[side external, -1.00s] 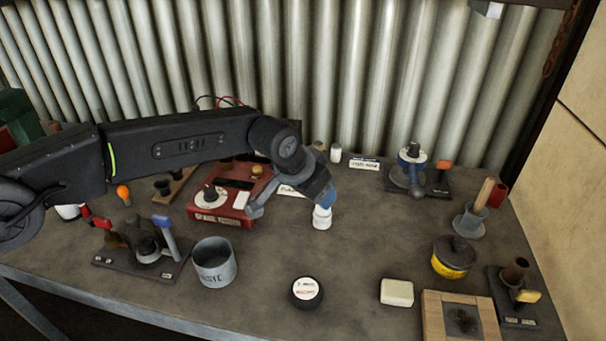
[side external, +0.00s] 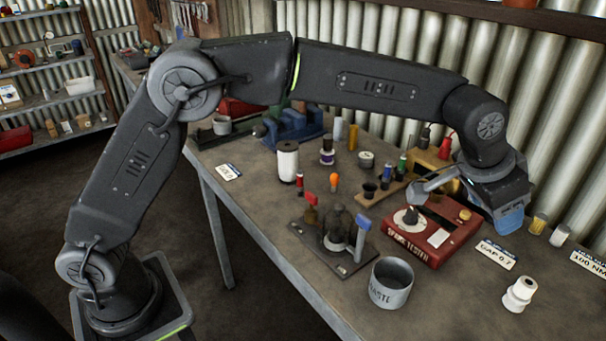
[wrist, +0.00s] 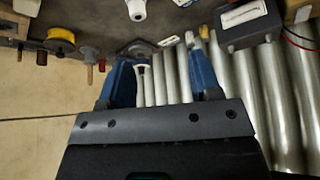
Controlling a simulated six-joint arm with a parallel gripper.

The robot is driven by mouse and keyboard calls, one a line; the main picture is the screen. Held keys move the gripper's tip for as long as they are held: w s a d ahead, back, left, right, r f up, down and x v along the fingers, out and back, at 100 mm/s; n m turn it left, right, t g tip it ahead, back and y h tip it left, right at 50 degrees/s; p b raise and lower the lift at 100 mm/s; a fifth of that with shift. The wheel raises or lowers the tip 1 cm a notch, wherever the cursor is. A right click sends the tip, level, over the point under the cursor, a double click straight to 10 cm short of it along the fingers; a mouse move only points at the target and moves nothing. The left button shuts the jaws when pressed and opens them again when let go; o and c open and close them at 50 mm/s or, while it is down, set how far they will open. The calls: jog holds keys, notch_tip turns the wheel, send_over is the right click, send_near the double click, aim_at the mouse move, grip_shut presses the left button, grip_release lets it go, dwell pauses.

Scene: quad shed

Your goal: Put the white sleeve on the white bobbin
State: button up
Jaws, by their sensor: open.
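A small white flanged piece (side external: 519,293) stands on the bench near the right edge of the side view. It has a narrower upper part and a wider lower part. I cannot tell whether this is the bobbin alone or the sleeve around the bobbin. A white piece with a dark opening, cut by the top edge, shows in the wrist view (wrist: 137,9); it looks like the same one. My gripper (side external: 510,218), with blue fingers, is above and behind the white piece, apart from it. In the wrist view my gripper (wrist: 162,80) is open and empty.
The red tester box (side external: 432,234) is left of my gripper. A grey waste cup (side external: 390,284) and a dark tool stand (side external: 330,252) are nearer the front. A white cylinder (side external: 288,160) stands farther left. Small jars (side external: 538,224) stand near the corrugated wall.

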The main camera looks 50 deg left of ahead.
jog(key=s+a+r+n+y, duration=0.15)
jog(key=s+a+r, duration=0.35)
jog(key=a, duration=0.5)
jog(key=s+a+r+n, duration=0.2)
jog(key=s+a+r, duration=0.1)
jog(key=s+a, duration=0.6)
jog(key=s+a+f+n, duration=0.1)
jog(key=s+a+f, duration=0.2)
jog(key=s+a, duration=0.2)
jog(key=s+a+f+n+y, duration=0.1)
jog(key=s+a+f, duration=0.3)
jog(key=s, duration=0.6)
jog(key=shift+s+a, duration=0.4)
jog(key=shift+a, duration=0.1)
